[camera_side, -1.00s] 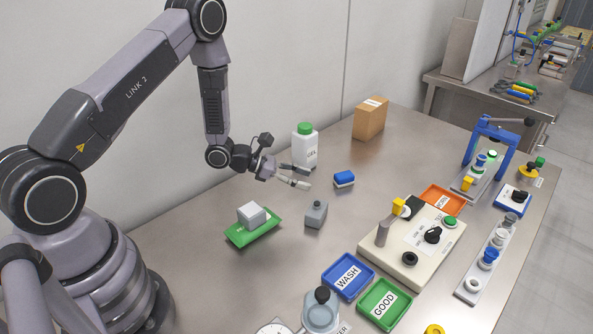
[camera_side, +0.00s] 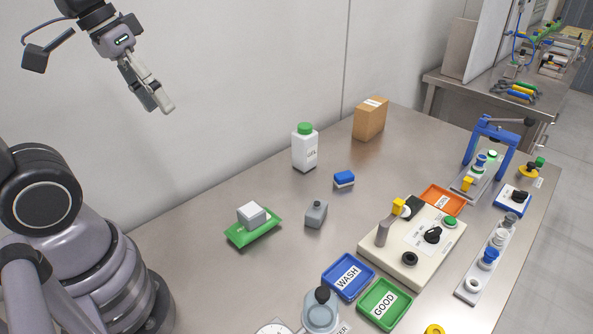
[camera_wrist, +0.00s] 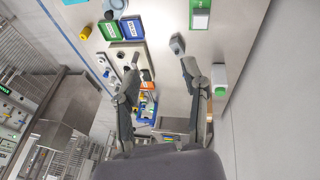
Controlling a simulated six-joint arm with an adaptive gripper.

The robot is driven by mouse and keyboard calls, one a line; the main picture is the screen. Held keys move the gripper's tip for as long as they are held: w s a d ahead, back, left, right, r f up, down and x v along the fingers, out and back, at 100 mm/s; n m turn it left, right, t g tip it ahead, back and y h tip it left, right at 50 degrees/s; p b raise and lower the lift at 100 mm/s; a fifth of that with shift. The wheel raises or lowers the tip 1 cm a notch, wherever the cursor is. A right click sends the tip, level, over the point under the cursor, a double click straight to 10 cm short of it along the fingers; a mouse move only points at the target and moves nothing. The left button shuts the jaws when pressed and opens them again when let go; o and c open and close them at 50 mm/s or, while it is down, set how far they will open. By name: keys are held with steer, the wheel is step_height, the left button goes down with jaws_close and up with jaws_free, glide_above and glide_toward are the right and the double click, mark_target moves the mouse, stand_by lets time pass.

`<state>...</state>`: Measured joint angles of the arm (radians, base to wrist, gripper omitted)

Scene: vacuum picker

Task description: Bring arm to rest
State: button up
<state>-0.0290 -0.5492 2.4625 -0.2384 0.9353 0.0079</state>
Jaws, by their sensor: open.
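My gripper (camera_side: 158,105) is raised high at the upper left in the side view, well above the steel table and near the wall. In the wrist view my gripper (camera_wrist: 158,65) shows two fingers spread apart with nothing between them. The fingers are open and empty. Below it on the table (camera_side: 200,285) a grey block (camera_side: 252,214) rests on a green tray (camera_side: 240,238).
A white bottle with green cap (camera_side: 304,150), a blue sponge (camera_side: 344,178) and a cardboard box (camera_side: 370,120) stand along the back. A beige control panel (camera_side: 415,255), blue WASH tray (camera_side: 371,282) and green GOOD tray (camera_side: 364,306) occupy the right. The air around my gripper is clear.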

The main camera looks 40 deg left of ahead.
steer(key=a, duration=0.1)
steer(key=s+a+r+m+t+y, duration=0.1)
steer(key=s+a+t+y, duration=0.1)
steer(key=shift+a+r+m, duration=0.1)
steer(key=shift+r+m, duration=0.2)
steer(key=shift+r, duration=0.1)
stand_by(1.0)
